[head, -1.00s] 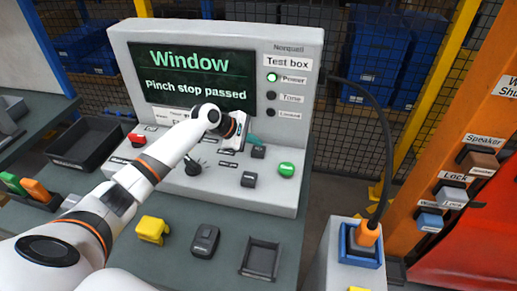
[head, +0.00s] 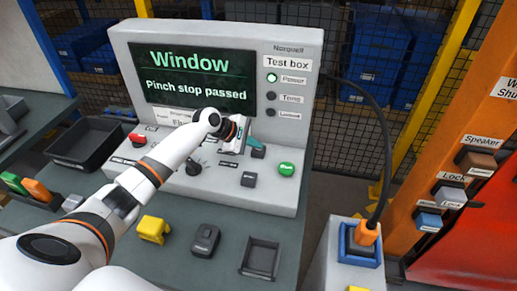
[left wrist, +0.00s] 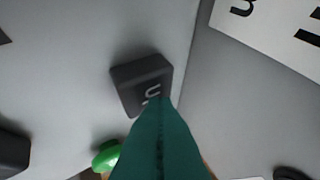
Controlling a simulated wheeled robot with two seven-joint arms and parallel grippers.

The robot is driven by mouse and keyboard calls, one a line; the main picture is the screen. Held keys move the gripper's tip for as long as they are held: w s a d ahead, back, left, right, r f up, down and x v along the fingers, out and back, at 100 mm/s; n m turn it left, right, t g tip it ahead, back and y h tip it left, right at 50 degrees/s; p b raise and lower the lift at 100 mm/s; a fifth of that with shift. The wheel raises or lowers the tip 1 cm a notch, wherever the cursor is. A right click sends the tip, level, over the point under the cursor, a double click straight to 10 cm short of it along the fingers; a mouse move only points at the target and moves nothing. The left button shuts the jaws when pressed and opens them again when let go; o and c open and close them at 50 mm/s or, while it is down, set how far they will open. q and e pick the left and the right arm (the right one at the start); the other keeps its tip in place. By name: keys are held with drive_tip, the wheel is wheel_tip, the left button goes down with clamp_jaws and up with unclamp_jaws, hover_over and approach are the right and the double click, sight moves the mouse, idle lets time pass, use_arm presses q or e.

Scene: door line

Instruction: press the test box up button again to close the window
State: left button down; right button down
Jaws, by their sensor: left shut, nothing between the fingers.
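The test box (head: 306,110) is a light grey console; its screen (head: 196,78) reads "Window" and "Pinch stop passed". My left gripper (head: 256,144) has teal fingers, shut and empty, at the upper dark button (head: 258,153) on the sloped panel. In the left wrist view the shut fingertips (left wrist: 160,104) overlap the lower right edge of a dark button (left wrist: 140,76) marked with a "U"; the rest of its marking is hidden. I cannot tell whether they touch it. My right gripper is not in view.
Another dark button (head: 248,180) and a green button (head: 286,169) sit close by on the panel. A dark knob (head: 194,168) is to the left. A cable (head: 388,150) runs from the box to an orange plug (head: 366,234). A small grey tray (head: 262,258) lies in front.

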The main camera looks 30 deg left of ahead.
use_arm(q)
drive_tip(key=shift+f, duration=0.4)
idle(0.3)
drive_tip(key=shift+r+p, duration=0.95)
drive_tip(key=shift+p, duration=0.35)
wheel_tip(320, 180, up, 5)
drive_tip(key=p, duration=0.5)
drive_tip(key=shift+p, duration=0.4)
wheel_tip(320, 180, up, 7)
drive_tip(key=p, duration=0.7)
hover_over(255, 150)
wheel_tip(255, 150, up, 2)
drive_tip(key=shift+p, duration=0.5)
